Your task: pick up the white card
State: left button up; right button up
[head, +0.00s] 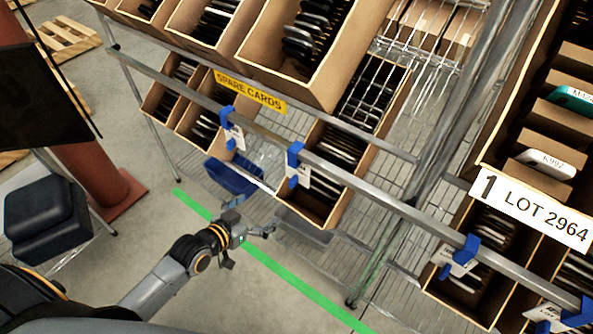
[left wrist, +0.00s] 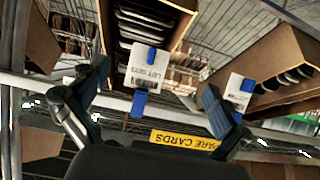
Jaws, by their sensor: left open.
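A white card (head: 545,163) marked K992 stands among dark cards in a large tilted carton (head: 490,130) at the right of the head view. Only its upper part shows. My left gripper (head: 252,243) is open and empty, low in front of the shelf and far to the left of this card. In the left wrist view its two fingers (left wrist: 157,80) are spread apart. Between them, farther off, a white tag (left wrist: 147,66) hangs from a blue clip. The K992 card cannot be made out in that view. My right gripper is not in view.
Wire shelves hold several tilted cartons of dark cards. A metal rail (head: 350,180) with blue clips and white tags runs across their front. A blue bin (head: 232,178) sits below the yellow SPARE CARDS sign (head: 250,92). A green line (head: 300,283) crosses the open floor.

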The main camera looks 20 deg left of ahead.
aim_at(290, 182)
pick_arm(q)
jog(key=w+d, duration=0.1)
jog(key=w, duration=0.1)
jog(key=w+d, duration=0.1)
jog(key=w, duration=0.2)
jog(key=w+d, duration=0.1)
jog(key=w, duration=0.1)
jog(key=shift+w+f, duration=0.25)
jog(key=shift+d+r+p+x, duration=0.1)
jog(key=shift+r+p+x, duration=0.1)
jog(key=shift+x, duration=0.75)
jog(key=shift+d+r+p+x, duration=0.1)
jog(key=shift+p+x, duration=0.15)
jog(key=shift+x, duration=0.7)
jog(key=shift+d+r+p+x, duration=0.1)
jog(key=shift+r+p+x, duration=0.1)
jog(key=shift+x, duration=0.8)
jog(key=shift+a+t, duration=0.1)
jog(key=shift+t, duration=0.2)
grip_shut()
